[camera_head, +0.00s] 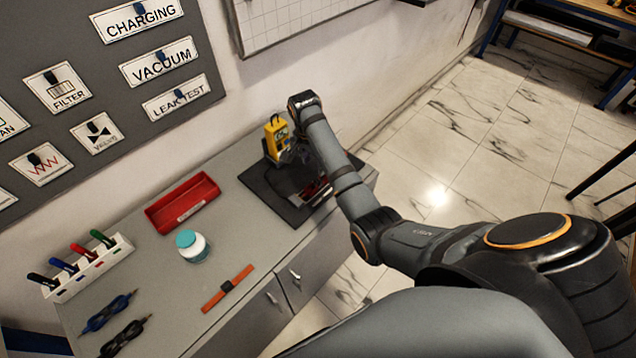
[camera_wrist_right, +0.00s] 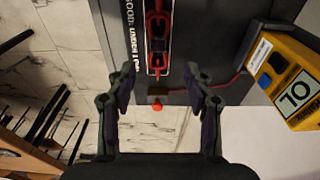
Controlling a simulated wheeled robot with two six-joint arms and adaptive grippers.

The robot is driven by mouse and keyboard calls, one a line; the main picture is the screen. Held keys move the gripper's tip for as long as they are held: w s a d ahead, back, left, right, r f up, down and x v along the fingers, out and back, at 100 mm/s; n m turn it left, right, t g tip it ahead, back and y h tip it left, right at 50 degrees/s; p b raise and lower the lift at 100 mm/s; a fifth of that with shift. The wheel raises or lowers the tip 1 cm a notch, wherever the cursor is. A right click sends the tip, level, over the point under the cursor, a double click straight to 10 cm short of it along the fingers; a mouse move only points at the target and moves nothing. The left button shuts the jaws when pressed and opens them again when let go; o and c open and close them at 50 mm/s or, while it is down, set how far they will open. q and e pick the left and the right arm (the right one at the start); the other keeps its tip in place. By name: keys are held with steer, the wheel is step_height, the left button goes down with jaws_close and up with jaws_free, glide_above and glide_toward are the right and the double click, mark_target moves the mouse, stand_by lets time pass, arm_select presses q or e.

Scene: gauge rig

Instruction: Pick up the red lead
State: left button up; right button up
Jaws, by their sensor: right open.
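The red lead (camera_wrist_right: 157,28) lies looped in a narrow white-edged holder on the dark mat in the right wrist view. A small brown block (camera_wrist_right: 157,92) and a red tip (camera_wrist_right: 157,106) sit below the loops, and a thin red wire runs to the yellow meter (camera_wrist_right: 287,84), whose display reads "OL". My right gripper (camera_wrist_right: 160,82) is open, its fingers on either side of the brown block with gaps. In the head view the right gripper (camera_head: 297,160) is over the mat (camera_head: 282,207), beside the yellow meter (camera_head: 275,138), and partly hides the lead. My left gripper is not in view.
On the grey bench are a red tray (camera_head: 165,215), a teal-lidded jar (camera_head: 193,248), an orange strap-like item (camera_head: 228,289), a marker rack (camera_head: 62,290) and dark tools (camera_head: 108,312). A wall board is behind. The bench's front edge lies near the mat.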

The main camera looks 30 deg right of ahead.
glide_above(318, 181)
steer(key=f, duration=0.2)
steer(key=a+f, duration=0.1)
steer(key=f, duration=0.1)
steer(key=shift+w, duration=0.1)
steer(key=f, duration=0.1)
steer(key=f+p, duration=0.1)
steer(key=f, duration=0.3)
steer(key=shift+d+f+p, duration=0.15)
steer(key=shift+d+p, duration=0.15)
steer(key=shift+d, duration=0.1)
jaws_close()
